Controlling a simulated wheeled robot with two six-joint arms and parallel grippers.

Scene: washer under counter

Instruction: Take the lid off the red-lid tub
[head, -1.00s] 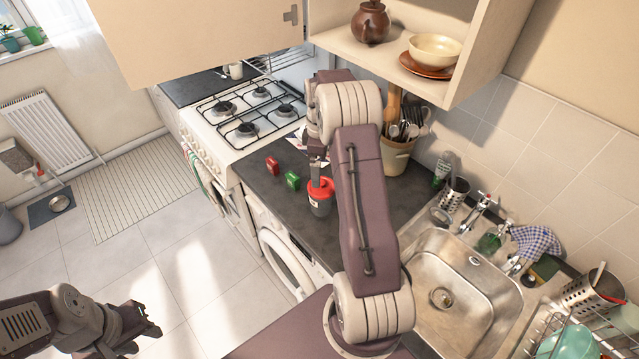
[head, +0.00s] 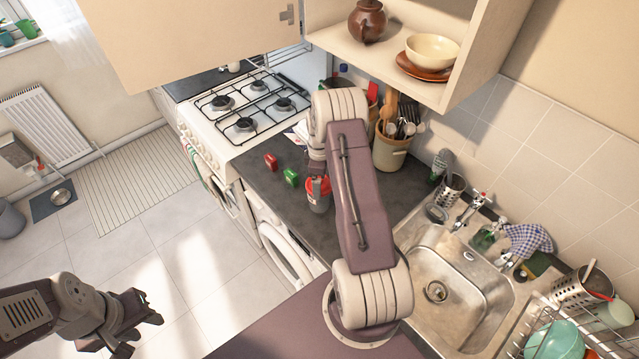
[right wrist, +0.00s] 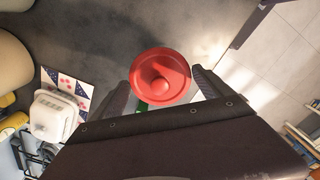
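The tub (head: 319,203) with the red lid stands upright on the dark counter, left of the sink. In the right wrist view its round red lid (right wrist: 160,77) with a centre knob lies between my right gripper's fingers. My right gripper (right wrist: 163,88) is open, one finger on each side of the lid; I cannot tell whether they touch it. In the head view this gripper (head: 317,178) is right at the lid, partly hiding it. The lid looks seated on the tub. My left gripper (head: 148,308) is open and empty over the floor at lower left.
A red item (head: 271,161) and a green item (head: 290,177) stand left of the tub. A utensil crock (head: 391,152) stands behind, a gas hob (head: 245,107) farther left, and the sink (head: 455,300) to the right. An open cupboard (head: 450,85) hangs above.

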